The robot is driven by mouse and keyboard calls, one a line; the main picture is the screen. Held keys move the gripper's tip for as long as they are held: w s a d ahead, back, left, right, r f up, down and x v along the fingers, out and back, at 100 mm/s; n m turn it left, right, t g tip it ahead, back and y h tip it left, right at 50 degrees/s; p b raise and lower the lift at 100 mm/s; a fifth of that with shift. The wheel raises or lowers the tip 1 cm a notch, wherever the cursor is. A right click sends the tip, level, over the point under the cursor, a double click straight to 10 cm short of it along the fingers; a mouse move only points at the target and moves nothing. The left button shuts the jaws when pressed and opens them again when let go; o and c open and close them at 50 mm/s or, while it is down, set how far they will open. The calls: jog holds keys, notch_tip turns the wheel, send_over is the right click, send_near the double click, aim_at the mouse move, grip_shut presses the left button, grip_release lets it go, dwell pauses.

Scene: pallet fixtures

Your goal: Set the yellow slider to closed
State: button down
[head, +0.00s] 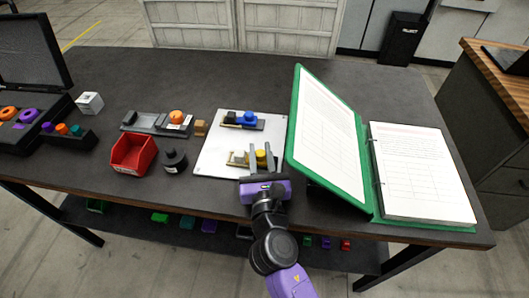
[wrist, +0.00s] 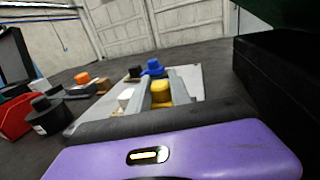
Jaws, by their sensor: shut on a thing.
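The yellow slider (head: 261,155) sits on its rail on the near part of a white plate (head: 213,168). A pale block lies at the left end of that rail. My gripper (head: 261,158) is at the yellow slider, with its two fingers on either side of the knob, shut on it. In the wrist view the yellow slider (wrist: 162,91) shows between the fingers, partly hidden by them. A blue slider (head: 249,118) stands on its own rail farther back on the same plate.
An orange-knobbed slider (head: 176,117) on a grey rail, a red bin (head: 133,154) and a black cylinder (head: 173,160) stand to the left. A green binder (head: 330,140) stands close on the right. A white cube (head: 90,102) is farther left.

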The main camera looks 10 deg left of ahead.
jog(key=shift+s+a, duration=0.1)
jog(key=shift+a, duration=0.15)
jog(key=c, duration=1.2)
grip_release()
